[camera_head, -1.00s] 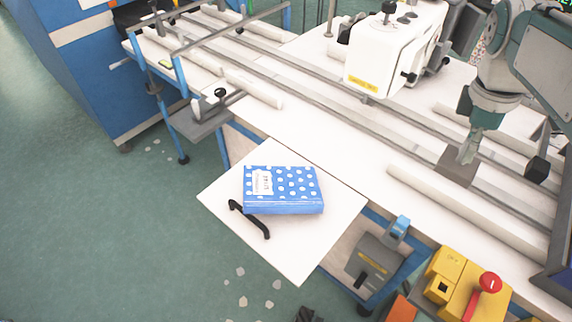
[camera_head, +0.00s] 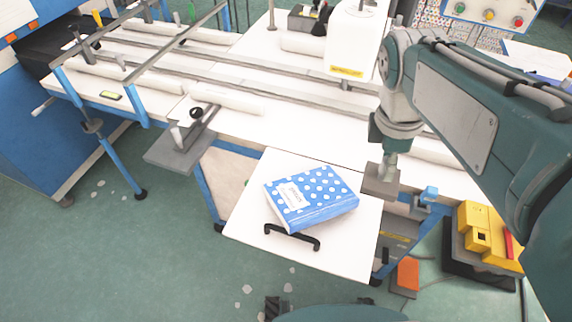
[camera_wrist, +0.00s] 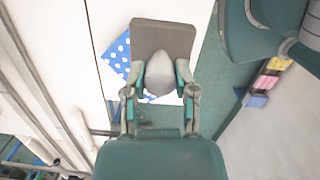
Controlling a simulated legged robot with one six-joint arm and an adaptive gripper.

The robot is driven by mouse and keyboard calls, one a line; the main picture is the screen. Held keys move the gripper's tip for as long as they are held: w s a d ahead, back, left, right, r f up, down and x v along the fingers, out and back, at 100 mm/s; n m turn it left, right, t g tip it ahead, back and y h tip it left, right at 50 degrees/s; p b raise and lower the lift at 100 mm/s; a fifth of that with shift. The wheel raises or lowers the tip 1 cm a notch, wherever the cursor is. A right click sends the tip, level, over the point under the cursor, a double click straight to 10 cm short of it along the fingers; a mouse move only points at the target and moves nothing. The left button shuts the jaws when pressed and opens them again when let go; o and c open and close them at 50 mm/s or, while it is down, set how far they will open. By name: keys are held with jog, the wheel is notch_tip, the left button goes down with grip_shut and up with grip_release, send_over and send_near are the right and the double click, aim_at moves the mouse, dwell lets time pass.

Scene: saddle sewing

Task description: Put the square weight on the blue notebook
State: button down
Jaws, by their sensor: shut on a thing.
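The blue notebook (camera_head: 318,187), with white dots and a white label, lies on the white square board. Part of it also shows in the wrist view (camera_wrist: 119,50), left of the weight. The square weight (camera_head: 381,182) is a grey-brown plate with a rounded grey knob on top; it also shows in the wrist view (camera_wrist: 178,38). My gripper (camera_wrist: 160,82) is shut on the weight's knob, one finger on each side. It holds the weight to the right of the notebook, near the board's right edge in the head view. The weight's underside is hidden.
The white board (camera_head: 340,247) has a black handle (camera_head: 292,236) in front of the notebook. A long white machine table (camera_head: 255,130) with rails lies behind. A yellow control box (camera_head: 484,238) and an orange block (camera_head: 408,273) are to the right.

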jog(key=shift+w+a+f, duration=0.1)
jog(key=shift+w+f, duration=0.2)
jog(key=shift+w, duration=0.05)
jog(key=w+a+f, duration=0.2)
jog(key=a+f, duration=0.1)
jog(key=f, duration=0.1)
jog(key=w+a+f, duration=0.2)
jog(key=a+f, duration=0.2)
jog(key=w+a+f, duration=0.2)
jog(key=a+f, duration=0.2)
jog(key=shift+w+f, duration=0.1)
jog(key=shift+w, duration=0.2)
jog(key=shift+a+f, duration=0.1)
jog(key=shift+a, duration=0.15)
jog(key=shift+d+f, duration=0.1)
jog(key=shift+d, duration=0.4)
jog(key=shift+c, duration=2)
grip_release()
jog(key=shift+f, duration=0.1)
jog(key=shift+a, duration=0.15)
jog(key=shift+a, duration=0.15)
